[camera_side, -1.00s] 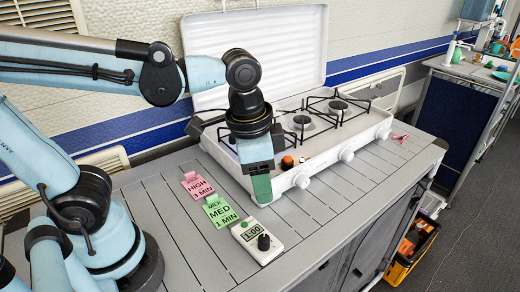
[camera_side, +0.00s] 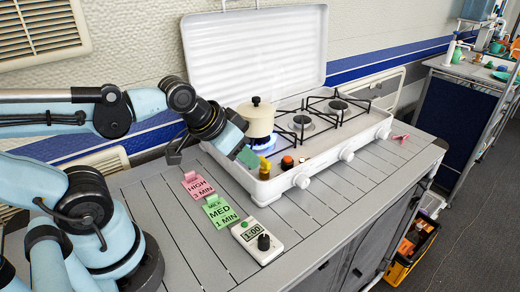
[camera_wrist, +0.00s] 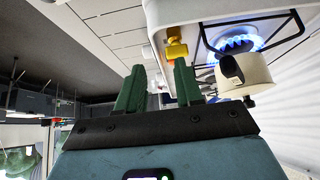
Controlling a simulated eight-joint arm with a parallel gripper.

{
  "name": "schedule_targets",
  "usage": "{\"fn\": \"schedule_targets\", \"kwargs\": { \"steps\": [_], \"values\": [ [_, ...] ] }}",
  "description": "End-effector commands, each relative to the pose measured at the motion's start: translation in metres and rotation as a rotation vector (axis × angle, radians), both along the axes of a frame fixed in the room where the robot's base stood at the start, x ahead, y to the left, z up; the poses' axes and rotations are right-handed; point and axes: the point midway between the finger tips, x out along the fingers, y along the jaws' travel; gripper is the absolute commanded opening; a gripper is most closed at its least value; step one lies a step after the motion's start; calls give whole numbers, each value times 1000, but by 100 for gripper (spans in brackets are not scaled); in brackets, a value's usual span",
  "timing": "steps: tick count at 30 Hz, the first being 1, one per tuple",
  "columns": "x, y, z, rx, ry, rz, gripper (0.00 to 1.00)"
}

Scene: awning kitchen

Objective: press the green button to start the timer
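The white timer (camera_side: 262,247) lies on the grey slatted counter, in front of the stove. Its display (camera_side: 252,233) reads 1:00, and a black knob (camera_side: 264,242) sits at its lower right. A small green button (camera_side: 251,223) shows at its upper end. My gripper (camera_side: 247,157) is tilted beside the stove's front left corner, well above and behind the timer. In the wrist view its two green fingers (camera_wrist: 158,88) stand apart with nothing held between them. The timer is not visible in the wrist view.
A cream pot (camera_side: 256,120) sits on the left burner over a blue flame (camera_side: 263,141).

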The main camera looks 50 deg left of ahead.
Motion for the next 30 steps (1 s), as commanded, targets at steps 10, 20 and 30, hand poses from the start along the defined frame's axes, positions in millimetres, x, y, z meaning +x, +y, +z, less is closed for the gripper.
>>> {"fn": "schedule_targets", "kwargs": {
  "steps": [10,20,30],
  "values": [
    [0,0,0,1,1,-1,0],
    [0,0,0,1,1,-1,0],
    [0,0,0,1,1,-1,0]
  ]
}}
